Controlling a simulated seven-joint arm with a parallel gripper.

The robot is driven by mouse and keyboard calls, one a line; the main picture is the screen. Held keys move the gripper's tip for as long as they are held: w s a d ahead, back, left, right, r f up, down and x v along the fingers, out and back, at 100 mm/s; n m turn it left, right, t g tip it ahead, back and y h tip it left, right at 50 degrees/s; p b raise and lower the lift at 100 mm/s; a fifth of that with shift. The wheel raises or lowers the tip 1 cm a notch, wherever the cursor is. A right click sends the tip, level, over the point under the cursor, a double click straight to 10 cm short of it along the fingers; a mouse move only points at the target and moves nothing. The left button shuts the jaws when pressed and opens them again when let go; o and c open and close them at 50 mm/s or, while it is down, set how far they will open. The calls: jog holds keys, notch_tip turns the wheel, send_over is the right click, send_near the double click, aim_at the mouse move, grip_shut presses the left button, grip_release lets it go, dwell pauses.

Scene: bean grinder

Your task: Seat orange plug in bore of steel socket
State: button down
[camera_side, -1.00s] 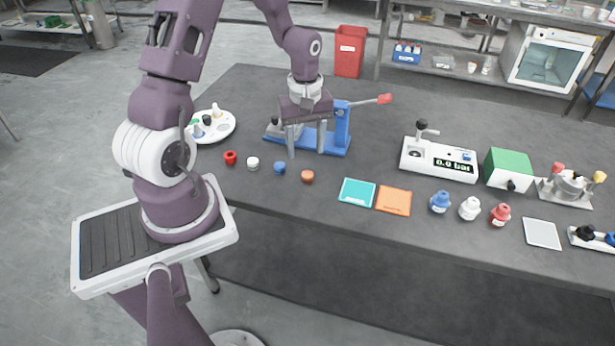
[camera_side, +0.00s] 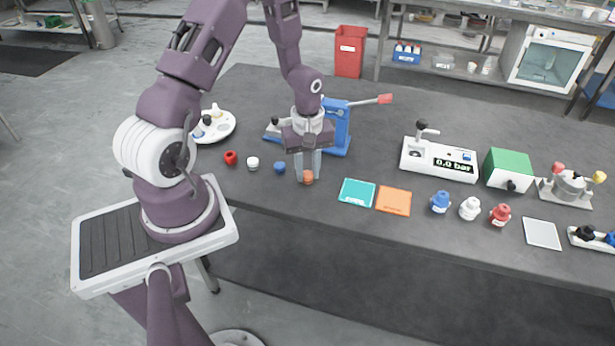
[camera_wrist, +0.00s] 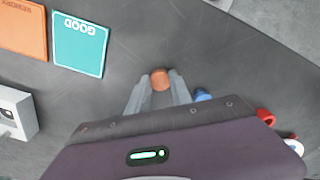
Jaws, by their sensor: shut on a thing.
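The orange plug (camera_side: 308,178) stands at the right end of a row of small coloured plugs near the table's front edge. My gripper (camera_side: 307,171) points down over it and is shut on it, with a finger on either side. In the wrist view, the orange plug (camera_wrist: 160,79) shows between the fingertips of my gripper (camera_wrist: 158,84). It appears to be at table level; I cannot tell if it is lifted. I cannot single out the steel socket. My gripper hides part of the blue lever press (camera_side: 338,130) behind it.
Blue (camera_side: 279,168), white (camera_side: 252,163) and red (camera_side: 230,157) plugs stand to the left. Teal (camera_side: 357,191) and orange (camera_side: 394,200) mats lie to the right.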

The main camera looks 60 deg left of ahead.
aim_at(309, 174)
notch_tip(309, 174, up, 10)
jog(key=w+d+r+m, duration=0.1)
jog(key=w+d+m, duration=0.1)
jog(key=d+m, duration=0.5)
jog(key=w+d+r+m, duration=0.2)
jog(key=w+d+m, duration=0.15)
jog(key=m, duration=0.45)
notch_tip(309, 174, up, 6)
jog(key=s+a+n, duration=0.2)
jog(key=a+n, duration=1.4)
jog(key=a, duration=1.4)
jog(key=f, duration=1.5)
jog(key=shift+w+d, duration=0.2)
jog(key=shift+d, duration=0.05)
